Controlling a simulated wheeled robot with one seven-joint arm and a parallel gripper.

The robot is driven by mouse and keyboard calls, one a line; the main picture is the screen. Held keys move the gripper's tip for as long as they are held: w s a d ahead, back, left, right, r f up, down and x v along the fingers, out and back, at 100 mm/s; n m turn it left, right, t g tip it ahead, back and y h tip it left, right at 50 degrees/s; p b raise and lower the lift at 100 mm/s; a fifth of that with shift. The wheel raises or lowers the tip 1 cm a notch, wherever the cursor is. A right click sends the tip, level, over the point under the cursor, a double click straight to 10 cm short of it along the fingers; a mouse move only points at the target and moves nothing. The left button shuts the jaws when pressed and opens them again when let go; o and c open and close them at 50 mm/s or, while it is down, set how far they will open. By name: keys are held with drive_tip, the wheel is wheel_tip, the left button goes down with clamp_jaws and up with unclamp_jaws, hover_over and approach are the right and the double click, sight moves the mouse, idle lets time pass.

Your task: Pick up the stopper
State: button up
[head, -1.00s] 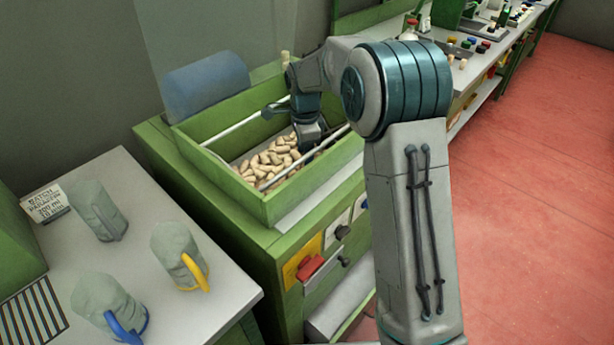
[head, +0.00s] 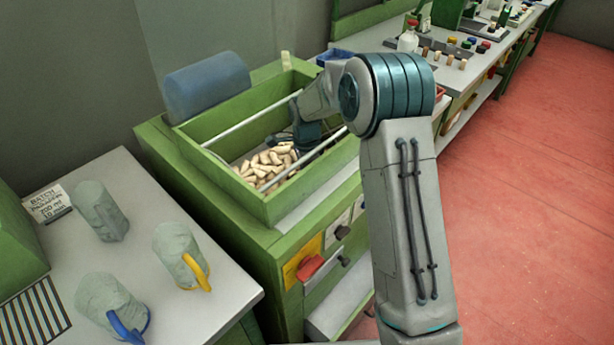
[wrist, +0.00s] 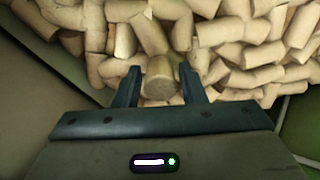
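Many cork stoppers (head: 262,167) lie in a loose pile in the bottom of a green bin (head: 235,194). That stopper's round end faces the camera, and narrow gaps seem to show on both sides, though contact cannot be told for certain. Other stoppers crowd just beyond the fingertips.
Two pale rods (head: 250,122) cross the bin, close to my arm. A blue rounded object (head: 206,84) sits behind the bin. A bench (head: 470,62) with small bottles and caps runs back right.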

drive_tip(key=c, duration=0.5)
drive_tip(key=shift+c, duration=0.2)
drive_tip(key=shift+r, duration=0.15)
